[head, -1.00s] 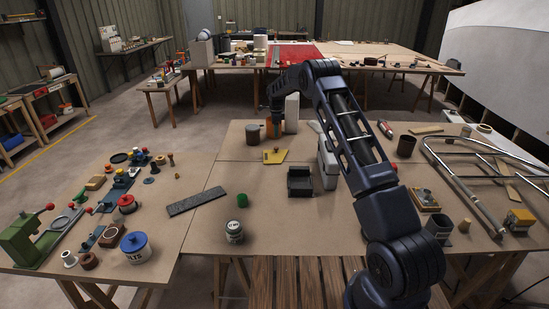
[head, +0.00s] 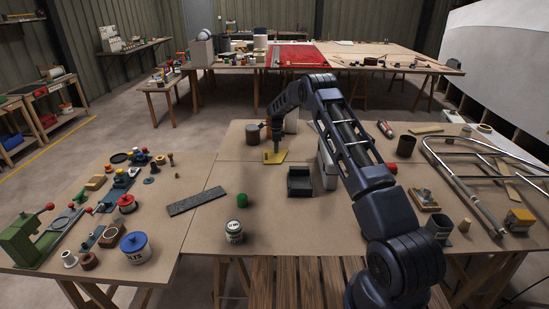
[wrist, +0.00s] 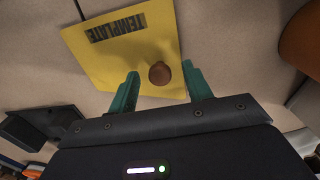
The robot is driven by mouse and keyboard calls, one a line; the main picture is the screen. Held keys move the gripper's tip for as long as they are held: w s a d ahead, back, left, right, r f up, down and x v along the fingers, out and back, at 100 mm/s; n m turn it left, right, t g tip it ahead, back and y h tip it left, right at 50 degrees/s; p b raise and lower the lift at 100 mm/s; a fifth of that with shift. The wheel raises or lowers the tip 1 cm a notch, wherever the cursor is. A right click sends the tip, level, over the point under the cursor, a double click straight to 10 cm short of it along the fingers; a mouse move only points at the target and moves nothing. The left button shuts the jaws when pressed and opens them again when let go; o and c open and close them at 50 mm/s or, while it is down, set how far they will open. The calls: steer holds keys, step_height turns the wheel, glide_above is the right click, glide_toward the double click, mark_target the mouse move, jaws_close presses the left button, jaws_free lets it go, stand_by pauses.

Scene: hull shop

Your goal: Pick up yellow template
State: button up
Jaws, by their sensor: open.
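The yellow template (head: 272,158) is a flat plate lying near the back of the middle table. In the wrist view, the yellow template (wrist: 120,45) carries the dark word TEMPLATE and a round brown knob (wrist: 159,73). My gripper (wrist: 162,80) is open, with a green finger on each side of the knob. It points down over the plate's edge. In the head view my gripper (head: 272,146) hides part of the template. I cannot tell whether the fingers touch the knob.
A black open box (head: 300,181) stands just in front of the template. A grey-white case (head: 327,165) stands to the right. An orange-brown cylinder (wrist: 302,38) is close on the right in the wrist view. The table left of the template is mostly clear.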

jaws_close()
